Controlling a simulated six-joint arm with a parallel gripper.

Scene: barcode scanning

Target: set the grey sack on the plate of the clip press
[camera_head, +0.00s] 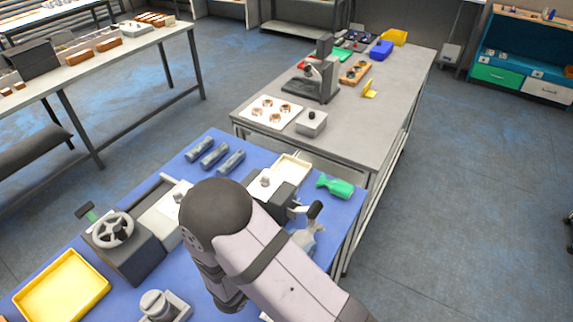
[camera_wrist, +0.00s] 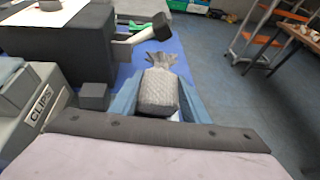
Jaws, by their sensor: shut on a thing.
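My gripper (camera_wrist: 158,104) is shut on the grey sack (camera_wrist: 158,90), with a blue finger along each side. The sack's gathered neck points away from me in the wrist view. In the head view my arm hides most of my gripper, and a grey part of the sack (camera_head: 304,241) shows beside the arm. What looks like the clip press (camera_wrist: 70,45) is a dark block left of the sack, with a light lever ending in a black knob; it also shows in the head view (camera_head: 285,195). The sack is apart from its body. I cannot make out its plate clearly.
A box marked CLIPS (camera_wrist: 42,106) stands at left in the wrist view. On the blue table, a green sack (camera_head: 335,187) lies beyond the lever. Several grey cylinders (camera_head: 214,155), a handwheel device (camera_head: 113,230) and a yellow tray (camera_head: 62,288) stand further left.

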